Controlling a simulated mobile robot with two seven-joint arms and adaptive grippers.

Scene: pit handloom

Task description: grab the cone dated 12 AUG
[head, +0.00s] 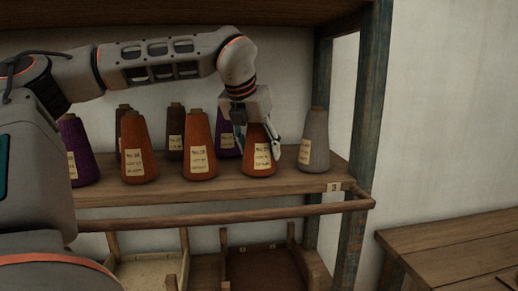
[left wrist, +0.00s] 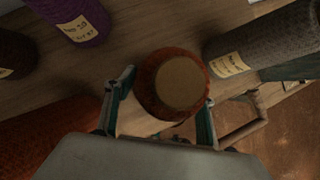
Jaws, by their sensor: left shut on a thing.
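Several yarn cones with cream labels stand on a wooden shelf (head: 300,182). My left gripper (head: 258,145) is shut on an orange cone (head: 260,165), reaching it from above with a finger on each side. In the left wrist view the held orange cone (left wrist: 179,84) shows its pale round top between the fingers (left wrist: 160,112). The cone is upright and appears to be at shelf level. Its label faces the head camera, but the writing is too small to read, so I cannot tell which cone is dated 12 AUG. My right gripper is not in view.
A grey cone (head: 315,140) stands close on the right. Other orange cones (head: 201,150) (head: 138,150) stand to the left, with purple (head: 78,150) and brown (head: 175,135) ones. A rail (head: 220,216) runs along the front, and a post (head: 364,110) closes the right side.

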